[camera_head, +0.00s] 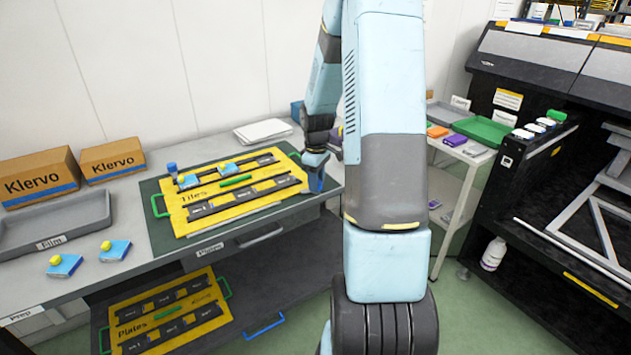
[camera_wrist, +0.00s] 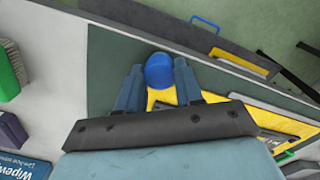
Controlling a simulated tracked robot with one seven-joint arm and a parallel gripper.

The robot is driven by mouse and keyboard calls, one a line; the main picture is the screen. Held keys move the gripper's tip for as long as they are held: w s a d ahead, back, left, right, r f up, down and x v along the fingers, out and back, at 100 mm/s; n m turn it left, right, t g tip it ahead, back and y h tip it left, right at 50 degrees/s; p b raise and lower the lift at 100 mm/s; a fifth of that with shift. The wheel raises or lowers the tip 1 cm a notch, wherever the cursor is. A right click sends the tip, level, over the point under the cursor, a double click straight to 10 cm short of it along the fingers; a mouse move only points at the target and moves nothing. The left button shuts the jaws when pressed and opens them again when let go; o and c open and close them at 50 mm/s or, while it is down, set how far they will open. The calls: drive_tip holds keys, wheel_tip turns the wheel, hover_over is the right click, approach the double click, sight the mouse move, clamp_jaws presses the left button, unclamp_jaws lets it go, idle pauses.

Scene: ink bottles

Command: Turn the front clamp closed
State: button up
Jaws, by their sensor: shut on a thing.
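The yellow "Tiles" board (camera_head: 184,216) lies on a dark green mat (camera_head: 160,240) on the worktop; its edge also shows in the wrist view (camera_wrist: 290,125). At the board's right end, my gripper (camera_head: 317,180) points down. In the wrist view, my gripper (camera_wrist: 158,74) has its two fingers on either side of a round blue knob (camera_wrist: 159,70), which I take to be the front clamp's. The fingers are shut on it. The clamp's body below the knob is mostly hidden. Another blue-topped piece (camera_head: 172,168) stands at the board's far left corner.
Blue tiles with yellow knobs (camera_head: 65,264) lie on the worktop at left, near a grey film tray (camera_head: 60,222). Klervo boxes (camera_head: 40,180) stand behind. A "Plates" board (camera_head: 170,318) is on the shelf below. A purple block (camera_wrist: 12,132) lies beside the mat.

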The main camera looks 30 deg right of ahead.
drive_tip(key=m, duration=1.1)
drive_tip(key=shift+m, duration=2.1)
drive_tip(key=o, duration=1)
drive_tip(key=shift+o, duration=0.2)
drive_tip(key=shift+r, duration=0.1)
wheel_tip(320, 180, up, 14)
drive_tip(key=shift+f, duration=0.2)
